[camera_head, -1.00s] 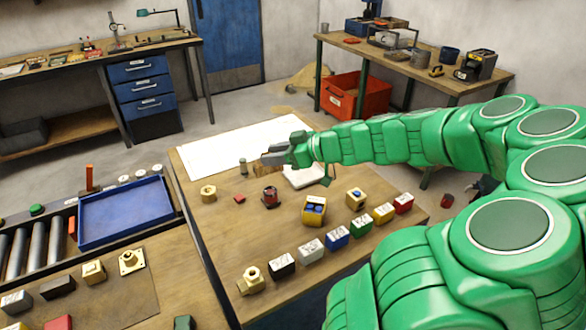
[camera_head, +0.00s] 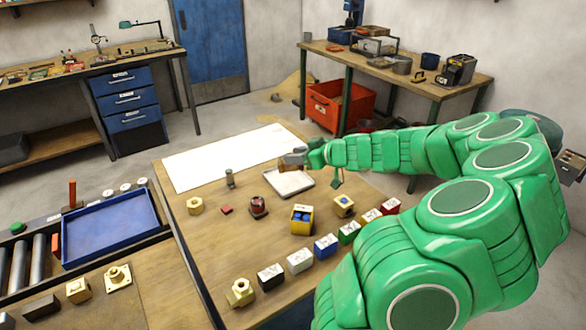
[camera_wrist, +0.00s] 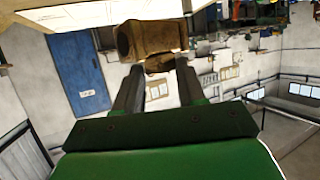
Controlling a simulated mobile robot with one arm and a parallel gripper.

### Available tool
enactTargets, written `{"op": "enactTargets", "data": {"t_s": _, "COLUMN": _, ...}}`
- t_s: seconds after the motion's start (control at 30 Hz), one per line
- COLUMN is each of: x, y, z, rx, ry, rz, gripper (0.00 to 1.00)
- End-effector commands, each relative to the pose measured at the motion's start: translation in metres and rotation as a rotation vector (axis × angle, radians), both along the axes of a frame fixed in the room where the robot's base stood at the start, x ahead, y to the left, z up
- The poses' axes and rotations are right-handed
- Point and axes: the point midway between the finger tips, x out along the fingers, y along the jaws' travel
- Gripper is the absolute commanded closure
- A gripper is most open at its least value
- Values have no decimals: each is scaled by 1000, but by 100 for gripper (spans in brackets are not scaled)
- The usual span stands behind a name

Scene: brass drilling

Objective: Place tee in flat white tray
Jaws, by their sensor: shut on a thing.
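My gripper (camera_head: 300,157) is at the back of the wooden table, shut on a brass tee (camera_wrist: 152,40). The wrist view shows the tee between the two fingers, with one round open end facing the camera. In the head view the tee is small and partly hidden by the fingers. The flat white tray (camera_head: 290,184) lies on the table just below and in front of my gripper, and it looks empty. The tee is held above the table, near the tray's far edge; the exact height is hard to tell.
A small grey-green upright part (camera_head: 230,179) stands left of the tray. A row of labelled coloured blocks (camera_head: 300,260) lines the right edge. A white sheet (camera_head: 225,160) covers the back.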

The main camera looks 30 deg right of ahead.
Motion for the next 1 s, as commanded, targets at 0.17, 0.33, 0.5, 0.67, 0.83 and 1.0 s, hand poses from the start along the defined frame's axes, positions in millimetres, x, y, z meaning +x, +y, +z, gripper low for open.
{"op": "enactTargets", "data": {"t_s": 0.17, "x": 22, "y": -10, "z": -10, "rx": -2, "ry": 0, "rz": 1, "gripper": 100}}
{"op": "enactTargets", "data": {"t_s": 0.33, "x": 37, "y": -17, "z": -25, "rx": 2, "ry": 2, "rz": 0, "gripper": 100}}
{"op": "enactTargets", "data": {"t_s": 0.5, "x": 49, "y": -24, "z": -40, "rx": 0, "ry": 0, "rz": -1, "gripper": 100}}
{"op": "enactTargets", "data": {"t_s": 0.67, "x": 59, "y": -29, "z": -55, "rx": 1, "ry": 0, "rz": 0, "gripper": 100}}
{"op": "enactTargets", "data": {"t_s": 0.83, "x": 67, "y": -32, "z": -64, "rx": 2, "ry": -2, "rz": 2, "gripper": 100}}
{"op": "enactTargets", "data": {"t_s": 1.0, "x": 70, "y": -33, "z": -67, "rx": 1, "ry": -2, "rz": 1, "gripper": 100}}
